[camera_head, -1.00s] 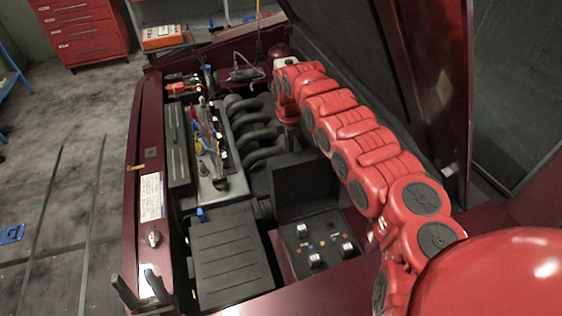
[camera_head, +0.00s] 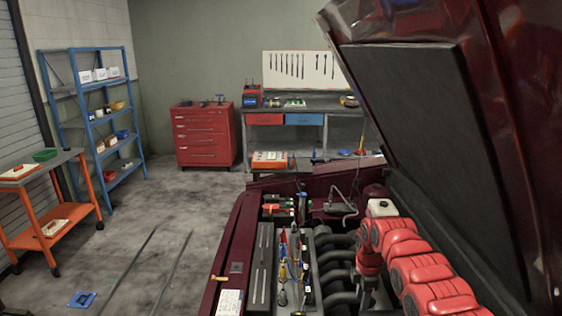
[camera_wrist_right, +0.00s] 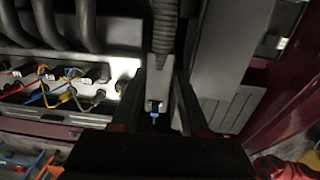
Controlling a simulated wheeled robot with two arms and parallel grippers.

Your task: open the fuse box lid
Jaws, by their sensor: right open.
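The fuse box and its lid are out of the head view, below its lower edge. I cannot make them out with certainty in the right wrist view. My right arm reaches over the engine bay from the right, and its wrist (camera_head: 369,260) points down beside the dark engine pipes. The right gripper (camera_wrist_right: 166,75) is open in the right wrist view, its two dark fingers apart. A ribbed hose and a small blue-tipped part show between or beyond the fingers. I see nothing held. My left gripper is in neither current view.
The engine pipes (camera_head: 338,262) and a tray with coloured wires (camera_head: 284,270) lie left of the wrist. A red tool cabinet (camera_head: 203,135), blue shelf (camera_head: 107,130) and orange cart (camera_head: 33,215) stand farther off.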

